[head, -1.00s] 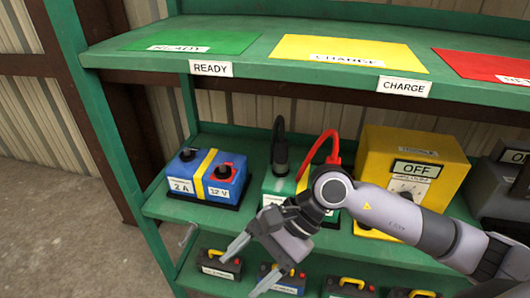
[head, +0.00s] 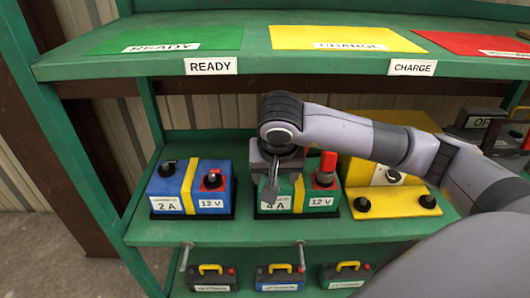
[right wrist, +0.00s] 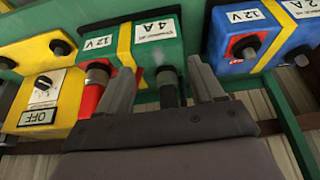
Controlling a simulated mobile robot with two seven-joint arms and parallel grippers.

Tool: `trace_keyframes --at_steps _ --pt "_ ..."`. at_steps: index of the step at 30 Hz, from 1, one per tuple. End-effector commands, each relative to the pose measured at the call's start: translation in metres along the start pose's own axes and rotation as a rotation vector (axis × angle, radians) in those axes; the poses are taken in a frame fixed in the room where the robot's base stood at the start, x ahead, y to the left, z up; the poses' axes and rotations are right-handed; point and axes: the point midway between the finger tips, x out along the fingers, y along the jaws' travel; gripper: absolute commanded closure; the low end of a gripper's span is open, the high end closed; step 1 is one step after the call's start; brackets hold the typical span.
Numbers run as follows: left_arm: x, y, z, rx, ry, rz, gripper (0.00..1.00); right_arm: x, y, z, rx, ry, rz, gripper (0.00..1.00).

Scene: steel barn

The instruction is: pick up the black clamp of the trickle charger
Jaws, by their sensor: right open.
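A green box (head: 284,189) with a yellow band, labelled 4 A and 12 V, stands mid-shelf; it shows in the right wrist view too (right wrist: 165,48). A black clamp (right wrist: 168,88) stands on it, and a red clamp (head: 327,167) stands on its right side, also seen in the right wrist view (right wrist: 94,88). My right gripper (head: 270,185) is over the box's left part and hides the black clamp in the head view. In the right wrist view its open fingers (right wrist: 164,85) are on either side of the black clamp, apart from it. The small lettering naming the box is unreadable.
A blue box (head: 165,187), labelled 2 A and 12 V, stands to the left. A yellow box (right wrist: 40,100) with a dial and OFF sign is on the other side. The upper shelf (head: 120,67) overhangs. Small batteries (head: 280,278) sit below.

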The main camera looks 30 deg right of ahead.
Motion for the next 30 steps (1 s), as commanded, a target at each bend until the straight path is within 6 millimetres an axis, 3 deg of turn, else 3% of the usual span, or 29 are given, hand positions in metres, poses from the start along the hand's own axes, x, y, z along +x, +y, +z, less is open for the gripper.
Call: trace_keyframes --at_steps 13,24,30 --pt "-0.005 0.001 -0.006 0.002 0.003 -0.001 0.33 0.025 0.000 -0.062 0.006 -0.003 -0.001 0.33" --pt "-0.006 -0.002 -0.003 0.002 -0.003 -0.007 0.33 0.034 -0.001 -0.083 0.003 -0.002 -0.003 0.33" --pt "-0.008 -0.002 -0.005 0.003 -0.002 -0.008 0.33 0.042 -0.001 -0.104 0.005 -0.003 -0.003 0.33"
